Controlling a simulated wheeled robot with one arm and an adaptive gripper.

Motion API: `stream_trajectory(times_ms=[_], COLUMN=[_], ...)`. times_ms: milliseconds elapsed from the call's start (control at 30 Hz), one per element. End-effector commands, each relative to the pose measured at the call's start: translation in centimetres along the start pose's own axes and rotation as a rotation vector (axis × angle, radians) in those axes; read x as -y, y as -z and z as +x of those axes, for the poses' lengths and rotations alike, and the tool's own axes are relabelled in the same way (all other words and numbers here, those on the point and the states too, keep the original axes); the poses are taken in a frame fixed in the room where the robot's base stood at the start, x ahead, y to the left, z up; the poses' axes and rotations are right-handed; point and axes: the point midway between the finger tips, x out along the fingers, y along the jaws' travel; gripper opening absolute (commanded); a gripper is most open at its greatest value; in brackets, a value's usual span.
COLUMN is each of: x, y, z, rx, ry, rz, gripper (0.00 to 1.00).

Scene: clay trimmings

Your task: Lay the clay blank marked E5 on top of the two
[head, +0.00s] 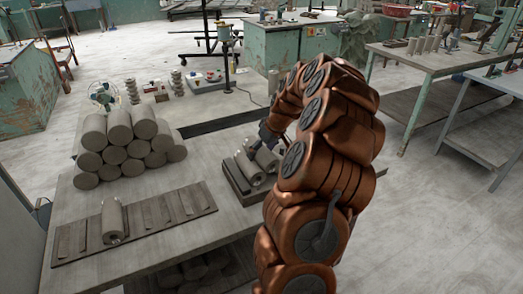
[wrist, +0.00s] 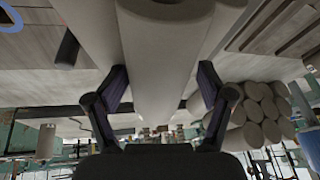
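My gripper (wrist: 163,76) has its two dark fingers on either side of a grey clay blank (wrist: 160,60), the tips against its sides. In the wrist view this blank lies in front of two other blanks, a left one (wrist: 88,25) and a right one (wrist: 224,20), which run along its two sides. In the head view, blanks (head: 248,170) lie on a dark board (head: 232,180), and my arm hides part of them. No E5 mark is readable. I cannot tell whether the middle blank rests on the two others.
A pile of blanks (head: 125,145) stands at the table's left. A lamp stand and small tools are at the back. Bare tabletop (head: 205,150) lies between pile and board.

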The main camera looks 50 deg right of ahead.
Motion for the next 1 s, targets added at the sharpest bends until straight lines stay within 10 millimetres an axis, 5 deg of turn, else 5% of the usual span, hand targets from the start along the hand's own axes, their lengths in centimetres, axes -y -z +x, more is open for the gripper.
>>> stream_trajectory(times_ms=[467,1000], x=[-0.1,-0.2], y=[0.1,0.1], z=[-0.6,-9.5], rx=[-0.005,-0.008], ry=[-0.003,-0.006], rz=[0.001,0.002], gripper=[0.91,0.91])
